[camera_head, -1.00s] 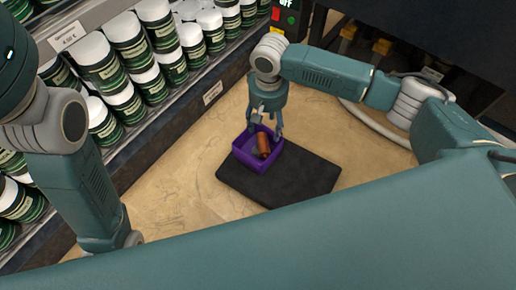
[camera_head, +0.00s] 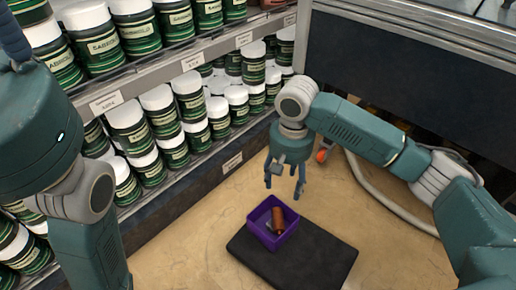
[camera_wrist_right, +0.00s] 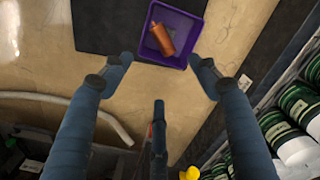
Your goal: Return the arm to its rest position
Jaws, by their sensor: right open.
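My right gripper (camera_head: 284,188) is open and empty, pointing down just behind and above a purple bin (camera_head: 262,238). In the right wrist view its fingers (camera_wrist_right: 160,75) are spread wide, and the bin (camera_wrist_right: 186,22) lies beyond the fingertips. The bin holds a copper-coloured cylinder (camera_head: 278,219) and a small grey piece; the cylinder also shows in the right wrist view (camera_wrist_right: 162,39). My left arm comes in at the left edge of the head view; its gripper is out of the picture.
The bin stands on a black mat (camera_head: 315,262) on the tan floor (camera_head: 190,240). Shelves with several green jars (camera_head: 170,148) line the left and back. A dark cabinet (camera_head: 390,75) stands at back right. A pale hose (camera_head: 385,200) lies under my right arm.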

